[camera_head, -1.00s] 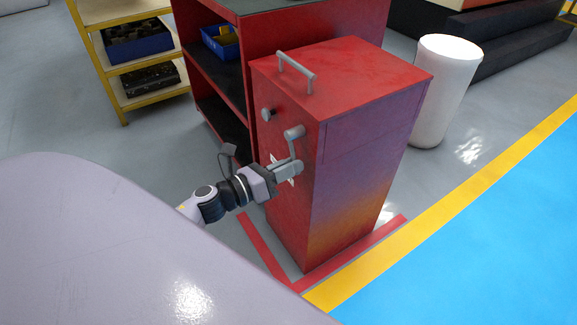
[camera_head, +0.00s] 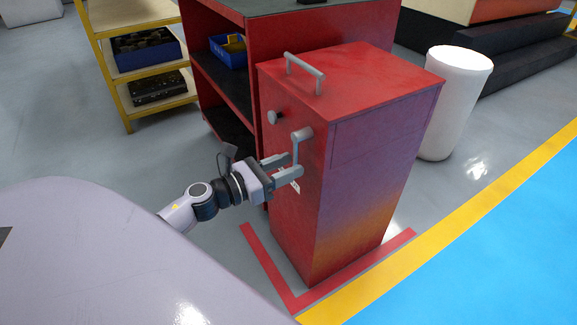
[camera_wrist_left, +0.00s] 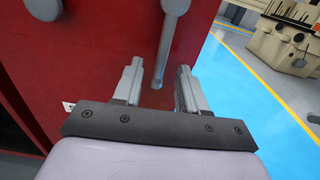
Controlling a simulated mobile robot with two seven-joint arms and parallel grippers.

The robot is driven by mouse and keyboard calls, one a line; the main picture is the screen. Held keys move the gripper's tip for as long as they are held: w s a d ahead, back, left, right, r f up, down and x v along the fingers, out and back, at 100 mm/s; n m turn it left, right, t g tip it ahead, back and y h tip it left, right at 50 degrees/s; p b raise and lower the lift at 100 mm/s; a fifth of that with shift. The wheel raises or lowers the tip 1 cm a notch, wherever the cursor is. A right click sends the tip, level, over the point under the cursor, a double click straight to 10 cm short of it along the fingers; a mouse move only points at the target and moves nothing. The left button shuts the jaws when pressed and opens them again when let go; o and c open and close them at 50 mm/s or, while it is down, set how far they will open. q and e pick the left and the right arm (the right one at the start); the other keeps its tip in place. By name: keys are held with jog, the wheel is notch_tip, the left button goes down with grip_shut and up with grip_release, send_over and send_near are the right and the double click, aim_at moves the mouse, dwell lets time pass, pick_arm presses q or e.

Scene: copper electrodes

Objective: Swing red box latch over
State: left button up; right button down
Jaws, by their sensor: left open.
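The tall red box (camera_head: 360,150) stands on the floor, its right side shading to purple and orange. A grey latch (camera_head: 297,142) with a round pivot and a hanging arm is on its front face, below the lid edge. My left gripper (camera_head: 295,166) is open at the latch's lower end. In the left wrist view the latch (camera_wrist_left: 170,40) hangs down with its tip between the two fingers (camera_wrist_left: 160,82); I cannot tell whether they touch it. A grey knob (camera_head: 275,117) sits on the front face left of the latch; it also shows in the left wrist view (camera_wrist_left: 43,8). My right gripper is out of view.
A grey handle (camera_head: 305,72) stands on the box's top. A red shelf unit (camera_head: 222,75) stands close behind, with a yellow rack (camera_head: 122,78) to its left. A white bin (camera_head: 453,105) is at right. Open floor lies in front.

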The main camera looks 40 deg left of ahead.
pick_arm(q)
jog(key=v, duration=0.5)
jog(key=shift+s+b, duration=0.1)
jog(key=shift+b, duration=0.3)
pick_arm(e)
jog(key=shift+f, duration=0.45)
pick_arm(q)
jog(key=v, duration=0.7)
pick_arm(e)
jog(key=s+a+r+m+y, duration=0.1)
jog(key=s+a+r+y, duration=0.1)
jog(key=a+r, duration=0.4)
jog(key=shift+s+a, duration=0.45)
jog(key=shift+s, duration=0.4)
